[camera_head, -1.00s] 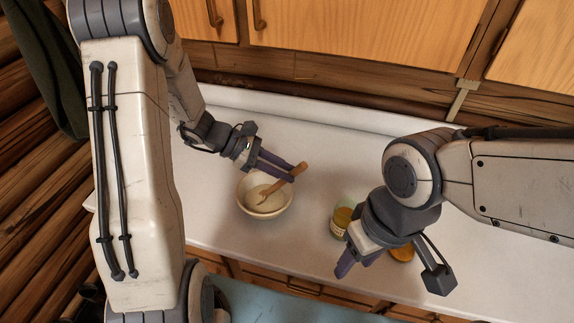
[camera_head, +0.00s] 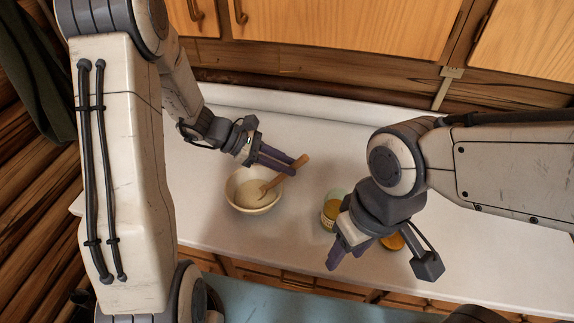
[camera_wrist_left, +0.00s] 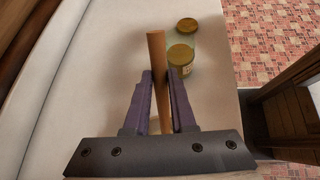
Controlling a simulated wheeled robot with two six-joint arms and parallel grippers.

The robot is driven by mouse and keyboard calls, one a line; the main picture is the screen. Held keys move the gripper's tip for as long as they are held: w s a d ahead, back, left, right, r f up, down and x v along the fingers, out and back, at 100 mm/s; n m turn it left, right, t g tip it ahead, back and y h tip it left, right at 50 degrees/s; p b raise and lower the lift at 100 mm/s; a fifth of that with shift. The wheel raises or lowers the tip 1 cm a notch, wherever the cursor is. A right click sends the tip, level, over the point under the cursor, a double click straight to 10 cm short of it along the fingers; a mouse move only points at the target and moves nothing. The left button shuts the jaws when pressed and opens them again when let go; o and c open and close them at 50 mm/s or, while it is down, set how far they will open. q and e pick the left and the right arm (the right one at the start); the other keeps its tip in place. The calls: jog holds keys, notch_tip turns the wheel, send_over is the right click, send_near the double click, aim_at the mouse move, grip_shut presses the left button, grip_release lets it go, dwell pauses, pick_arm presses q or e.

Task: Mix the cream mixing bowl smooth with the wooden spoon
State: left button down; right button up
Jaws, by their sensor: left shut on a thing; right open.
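The cream mixing bowl (camera_head: 235,196) stands on the white counter and holds a pale mixture. My left gripper (camera_head: 292,168) is shut on the handle of the wooden spoon (camera_head: 285,176), which leans to the right with its lower end in the mixture. The left wrist view shows the handle (camera_wrist_left: 158,75) between the two fingers of my left gripper (camera_wrist_left: 160,82). My right gripper (camera_head: 343,258) is open and empty, pointing down near the counter's front edge.
A glass jar with yellowish contents (camera_head: 330,212) stands right of the bowl, close to my right gripper. A round orange-brown lid (camera_head: 393,241) lies beside it, partly behind my right wrist. The white counter (camera_head: 300,135) is clear behind the bowl.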

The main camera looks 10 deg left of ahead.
pick_arm(q)
jog(key=shift+a, duration=0.5)
jog(key=d+r+p, duration=0.1)
jog(key=r+p, duration=0.1)
jog(key=r, duration=0.1)
jog(key=shift+d, duration=0.35)
jog(key=shift+d+r+p, duration=0.85)
jog(key=shift+r, duration=0.3)
jog(key=shift+d+r+p, duration=0.8)
jog(key=shift+r, duration=0.3)
notch_tip(320, 180, up, 4)
jog(key=p, duration=0.3)
jog(key=shift+s, duration=0.1)
